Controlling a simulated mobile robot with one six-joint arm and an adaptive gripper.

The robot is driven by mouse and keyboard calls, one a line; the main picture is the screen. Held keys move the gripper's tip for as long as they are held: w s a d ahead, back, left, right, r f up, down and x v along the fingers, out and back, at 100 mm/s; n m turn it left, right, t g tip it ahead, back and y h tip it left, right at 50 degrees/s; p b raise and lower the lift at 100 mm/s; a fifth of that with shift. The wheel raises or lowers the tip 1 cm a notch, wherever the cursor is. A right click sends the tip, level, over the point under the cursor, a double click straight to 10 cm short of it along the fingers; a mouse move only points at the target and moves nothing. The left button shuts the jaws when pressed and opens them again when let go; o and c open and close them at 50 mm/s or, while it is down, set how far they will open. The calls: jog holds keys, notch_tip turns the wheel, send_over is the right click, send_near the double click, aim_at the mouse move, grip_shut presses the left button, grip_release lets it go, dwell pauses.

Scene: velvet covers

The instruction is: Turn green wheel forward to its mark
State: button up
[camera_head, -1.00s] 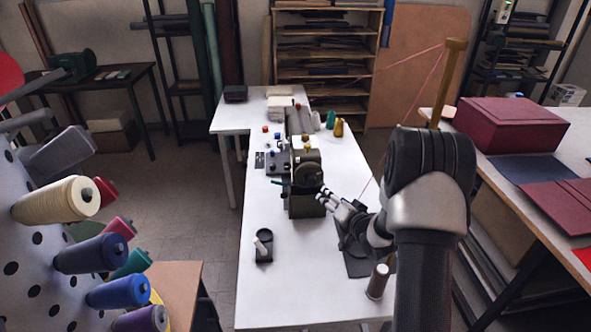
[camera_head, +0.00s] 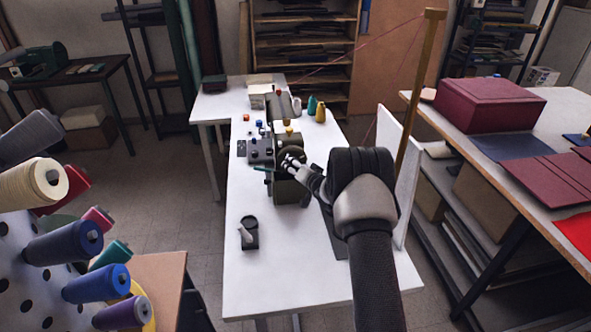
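The dark green wheel (camera_head: 279,161) is on the near end of the olive-green machine (camera_head: 290,192) on the white table. My gripper (camera_head: 290,161) is at the wheel's face, its pale fingers overlapping it in the picture. The fingers and wrist hide much of the wheel. I cannot tell whether the fingers touch it or how far apart they are. The wheel's mark is too small or hidden to make out.
A small black holder (camera_head: 249,235) stands at the table's left front. Spools (camera_head: 95,287) on a pegboard fill the lower left. A wooden post (camera_head: 418,90) and a white panel (camera_head: 397,150) stand right of my arm. The white table's (camera_head: 275,285) front is clear.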

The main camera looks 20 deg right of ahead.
jog(key=shift+w+f, duration=0.2)
jog(key=shift+w, duration=0.45)
jog(key=shift+c, duration=0.3)
jog(key=c, duration=1)
jog(key=shift+b, duration=0.4)
